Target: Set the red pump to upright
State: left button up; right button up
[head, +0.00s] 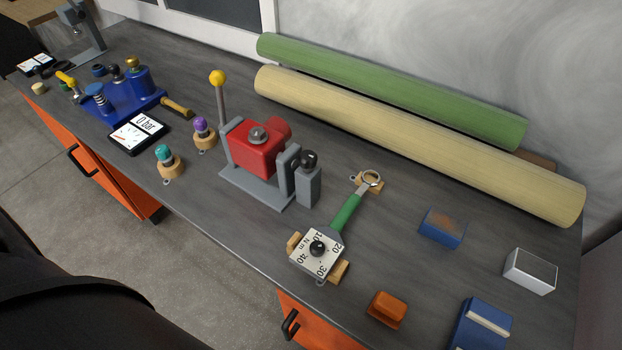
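The red pump (258,148) is a boxy red body with a round metal cap on its upper face. It sits between the uprights of a grey stand (254,188) on the workbench. A grey lever with a yellow ball knob (217,77) rises at the stand's left side. A grey block with a black knob (308,159) stands at its right end. I cannot tell exactly how far the red body is turned in the stand. Neither of my grippers shows in the head view.
Teal (164,153) and purple (200,125) knobs on wooden bases stand left of the stand. A torque wrench (346,212) lies to its right. Green (390,90) and cream (410,140) rolls lie behind. A blue pump assembly (118,97) and gauge (138,133) are farther left.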

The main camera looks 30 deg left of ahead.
aim_at(259, 159)
jog(key=j+u, duration=0.1)
jog(key=u, duration=1.15)
jog(key=k+j, duration=0.05)
